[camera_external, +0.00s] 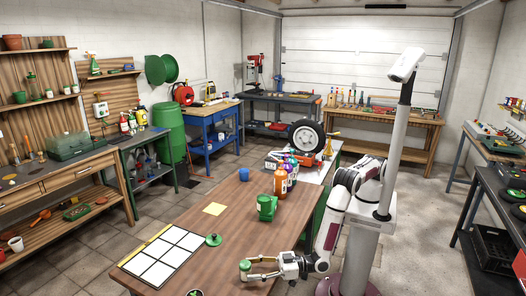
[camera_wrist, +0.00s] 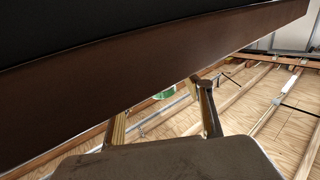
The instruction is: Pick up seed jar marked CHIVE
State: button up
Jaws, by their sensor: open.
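My gripper (camera_external: 262,268) is low at the near right part of the wooden table, pointing left, with its fingers apart. A small jar with a green top (camera_external: 245,265) is at its fingertips; I cannot tell whether they touch it. In the wrist view my gripper's fingers (camera_wrist: 160,112) are spread, and a green and white thing (camera_wrist: 165,93) shows small between them, partly hidden by a dark brown edge. No label reads CHIVE legibly in either view, so I cannot tell which jar carries that mark.
The table (camera_external: 240,228) carries a white grid board (camera_external: 165,252), a green round lid-like piece (camera_external: 213,240), a yellow note (camera_external: 214,209), a green container (camera_external: 265,207), an orange jar (camera_external: 280,182) and a blue cup (camera_external: 244,174). A wheel (camera_external: 306,136) stands behind.

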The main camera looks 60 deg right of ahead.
aim_at(245, 269)
jog(key=shift+x, duration=1.65)
jog(key=c, duration=1.2)
